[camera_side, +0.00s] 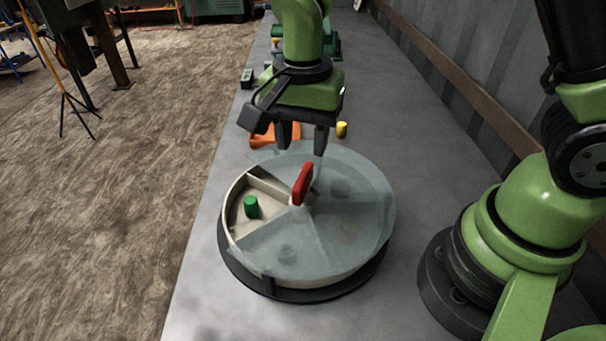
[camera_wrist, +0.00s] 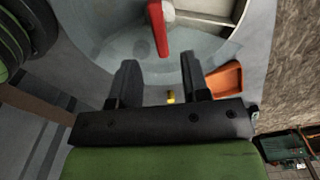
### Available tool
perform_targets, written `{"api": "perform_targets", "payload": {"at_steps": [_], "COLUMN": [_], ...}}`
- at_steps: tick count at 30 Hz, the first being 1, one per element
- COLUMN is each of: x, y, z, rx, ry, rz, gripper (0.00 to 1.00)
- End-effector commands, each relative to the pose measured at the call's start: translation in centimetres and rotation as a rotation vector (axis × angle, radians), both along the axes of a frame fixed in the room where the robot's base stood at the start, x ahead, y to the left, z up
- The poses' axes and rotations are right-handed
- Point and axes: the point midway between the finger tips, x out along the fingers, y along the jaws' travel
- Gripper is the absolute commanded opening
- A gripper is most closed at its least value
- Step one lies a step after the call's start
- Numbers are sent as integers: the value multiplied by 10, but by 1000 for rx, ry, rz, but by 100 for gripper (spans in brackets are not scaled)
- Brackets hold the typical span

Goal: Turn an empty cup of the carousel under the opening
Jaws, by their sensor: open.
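The round carousel (camera_side: 243,266) stands on the grey bench under a translucent lid (camera_side: 350,215) with one wedge-shaped opening (camera_side: 265,205). A pale cup with a green cylinder (camera_side: 251,207) in it shows through the opening at the left. Other cups show only dimly through the lid, with darker shapes in them. A red handle (camera_side: 302,184) stands at the centre; it also shows in the wrist view (camera_wrist: 158,30). My gripper (camera_side: 302,145) is open and empty, above the far rim of the carousel and behind the handle. Its two fingers (camera_wrist: 160,80) are apart, short of the handle.
An orange tray (camera_side: 262,138) lies behind the carousel, partly hidden by my gripper. A small yellow cylinder (camera_side: 342,129) stands to its right on the bench. A small dark box (camera_side: 247,78) lies near the left bench edge. The bench right of the yellow cylinder is clear.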

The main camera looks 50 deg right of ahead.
Motion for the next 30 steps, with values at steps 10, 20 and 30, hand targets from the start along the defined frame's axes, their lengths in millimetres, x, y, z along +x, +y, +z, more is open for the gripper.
{"api": "perform_targets", "payload": {"at_steps": [10,20,30], "x": [-1,0,0], "y": [0,0,0], "z": [-62,-77,-76], "rx": [0,1,1], "ry": [5,0,0], "rz": [-1,0,0], "gripper": [43,43,0]}}
